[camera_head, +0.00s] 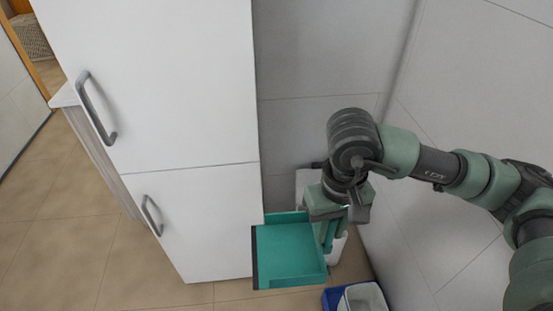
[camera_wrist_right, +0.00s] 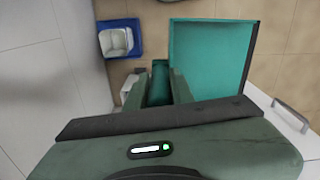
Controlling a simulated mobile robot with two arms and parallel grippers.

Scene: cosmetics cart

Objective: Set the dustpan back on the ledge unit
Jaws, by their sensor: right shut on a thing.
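The teal dustpan (camera_head: 290,252) hangs in front of the white cabinet's lower right edge, its dark-edged lip toward the left. My right gripper (camera_head: 333,226) is shut on the dustpan at its right end, where the handle is. In the right wrist view the wide teal pan (camera_wrist_right: 210,50) extends beyond the gripper fingers (camera_wrist_right: 160,88), with the handle between them. A white piece (camera_head: 308,182) shows behind the gripper against the wall, mostly hidden. I cannot tell whether it is the ledge unit. My left gripper is not in view.
A tall white cabinet (camera_head: 160,90) with grey handles stands to the left of the dustpan. A blue bin (camera_head: 330,299) with a white container (camera_head: 362,297) is on the floor below the gripper. Tiled walls (camera_head: 450,150) close off the right. Tan floor (camera_head: 60,215) is open at left.

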